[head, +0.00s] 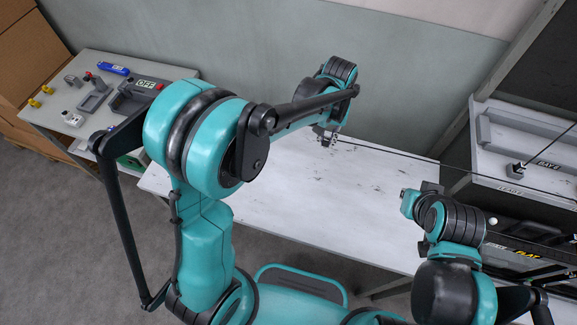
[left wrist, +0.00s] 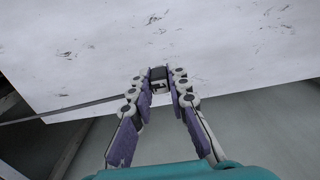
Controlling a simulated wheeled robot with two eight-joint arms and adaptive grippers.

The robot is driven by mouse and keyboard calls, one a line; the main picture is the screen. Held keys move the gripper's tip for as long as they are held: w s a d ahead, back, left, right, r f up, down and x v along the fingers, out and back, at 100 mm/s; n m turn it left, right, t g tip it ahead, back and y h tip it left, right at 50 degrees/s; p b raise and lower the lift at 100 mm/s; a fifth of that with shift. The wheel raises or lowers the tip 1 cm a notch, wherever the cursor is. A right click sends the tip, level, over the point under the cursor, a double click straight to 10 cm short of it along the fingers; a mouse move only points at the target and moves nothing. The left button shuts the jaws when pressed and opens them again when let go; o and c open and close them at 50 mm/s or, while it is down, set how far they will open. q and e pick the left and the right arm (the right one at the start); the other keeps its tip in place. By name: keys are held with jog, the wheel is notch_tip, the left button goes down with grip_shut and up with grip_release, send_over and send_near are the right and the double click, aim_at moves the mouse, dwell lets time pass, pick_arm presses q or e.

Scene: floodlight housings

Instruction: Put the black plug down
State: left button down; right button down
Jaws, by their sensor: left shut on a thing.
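My left gripper (head: 326,134) hangs over the far part of the white worktop, near its back edge. In the left wrist view its two fingers (left wrist: 160,84) are closed in on a small dark block, the black plug (left wrist: 158,73). The plug sits between the fingertips with the worktop behind it. I cannot tell whether it touches the surface. In the head view the plug is too small to make out. The wrist of my right arm shows at the right, but its fingers are hidden.
The white worktop (head: 300,205) is mostly bare, with dark scuffs. A thin dark cable (head: 400,153) runs from near my left gripper toward the right. A grey rack unit (head: 515,150) stands right. A side table (head: 48,112) at left holds housings and small parts.

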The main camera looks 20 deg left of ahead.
pick_arm(q)
jog(key=s+a+f+b, duration=0.1)
jog(key=s+a+f, duration=0.1)
jog(key=a, duration=0.1)
jog(key=s+a+f+b, duration=0.1)
jog(key=s+a+f, duration=0.3)
jog(key=a, duration=0.1)
jog(key=shift+s+a+f+b, duration=0.25)
jog(key=shift+a+f+b, duration=0.05)
jog(key=shift+a+b, duration=0.1)
jog(key=shift+s+f, duration=0.1)
jog(key=shift+f, duration=0.05)
notch_tip(320, 180, down, 4)
jog(key=shift+b, duration=0.85)
jog(key=shift+f, duration=0.1)
jog(key=c, duration=1.5)
grip_release()
jog(key=shift+o, duration=0.2)
